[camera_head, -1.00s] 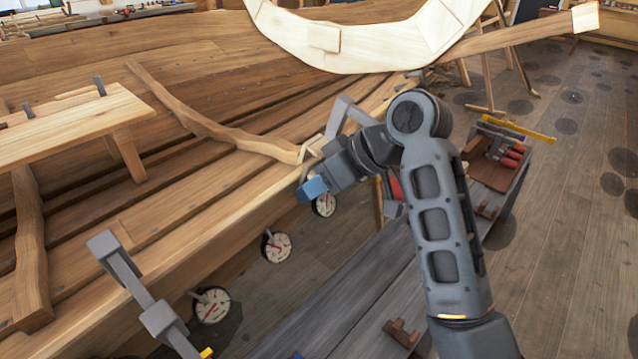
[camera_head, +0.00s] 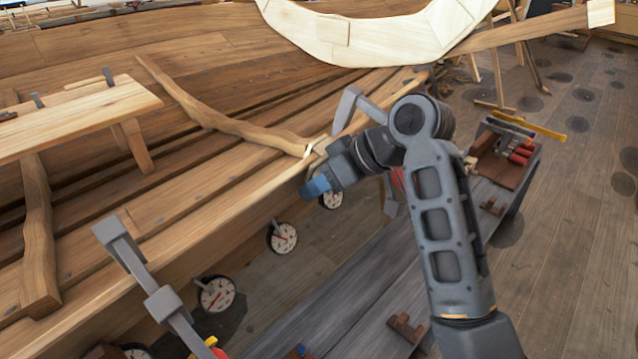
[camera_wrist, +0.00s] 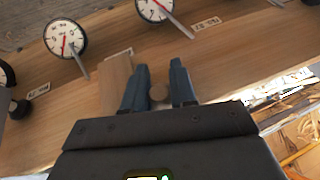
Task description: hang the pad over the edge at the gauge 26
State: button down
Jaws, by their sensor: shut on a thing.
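My gripper (camera_head: 318,187) is beside the hull's upper edge (camera_head: 250,195), near a round dial gauge (camera_head: 331,198) partly behind it. A pale wood block (camera_wrist: 115,82) shows beside the left finger. Two gauges (camera_wrist: 65,38) (camera_wrist: 152,8) show beyond the fingers. Tags (camera_wrist: 207,22) (camera_wrist: 38,90) beside them are too small to read surely. More gauges (camera_head: 282,238) (camera_head: 216,293) line the hull side.
Grey clamps (camera_head: 118,238) (camera_head: 350,108) stand on the hull edge on both sides of my gripper. A curved wooden rib (camera_head: 215,118) and a plank bench (camera_head: 75,120) lie inside the hull. A grey bench (camera_head: 340,300) with tools runs alongside.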

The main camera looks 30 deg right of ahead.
jog(key=shift+f, duration=0.1)
jog(key=c, duration=0.8)
grip_release()
jog(key=shift+v, duration=3.8)
